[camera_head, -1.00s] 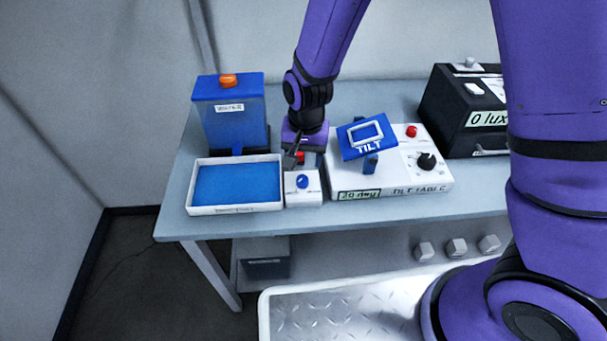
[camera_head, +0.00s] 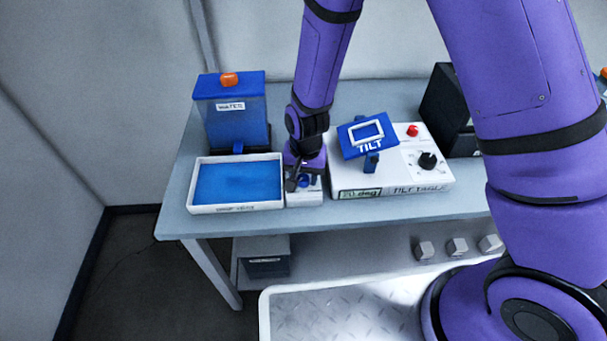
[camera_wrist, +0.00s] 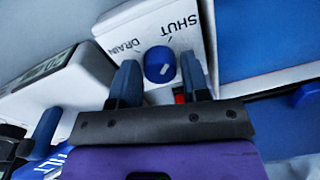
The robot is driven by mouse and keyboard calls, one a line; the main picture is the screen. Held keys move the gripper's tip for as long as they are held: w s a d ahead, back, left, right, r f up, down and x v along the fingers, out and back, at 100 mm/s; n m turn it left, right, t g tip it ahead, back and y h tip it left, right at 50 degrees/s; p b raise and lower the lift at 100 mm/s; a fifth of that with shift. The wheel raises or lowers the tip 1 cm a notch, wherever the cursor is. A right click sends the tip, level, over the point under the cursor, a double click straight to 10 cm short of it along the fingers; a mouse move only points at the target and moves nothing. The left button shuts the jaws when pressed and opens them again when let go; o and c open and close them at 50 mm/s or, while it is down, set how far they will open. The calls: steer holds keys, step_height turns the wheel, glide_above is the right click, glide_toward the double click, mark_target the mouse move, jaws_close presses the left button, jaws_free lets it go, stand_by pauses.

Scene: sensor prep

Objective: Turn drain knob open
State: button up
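The blue drain knob (camera_wrist: 157,62) sits on a white box (camera_wrist: 140,25) marked DRAIN and SHUT in the wrist view. A white mark shows on the knob; which label it points to I cannot tell. My gripper (camera_wrist: 160,72) is open, with one dark blue finger on each side of the knob. Narrow gaps seem to show beside the knob, so contact is not clear. In the head view my gripper (camera_head: 299,184) is low over the white box (camera_head: 305,199) and partly hides the knob (camera_head: 305,180).
A shallow white tray with a blue inside (camera_head: 200,209) adjoins the box on the left, with the blue water tank (camera_head: 236,125) behind. The tilt table (camera_head: 420,177) stands close on the right. A small red part (camera_wrist: 180,97) shows near my right finger.

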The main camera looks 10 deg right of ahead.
steer(key=c, duration=0.5)
steer(key=shift+c, duration=0.2)
steer(key=shift+n, duration=0.3)
steer(key=n, duration=1.1)
steer(key=shift+w+n, duration=0.1)
steer(key=shift+n, duration=0.2)
steer(key=n, duration=0.5)
steer(key=shift+n, duration=0.3)
steer(key=o, duration=0.9)
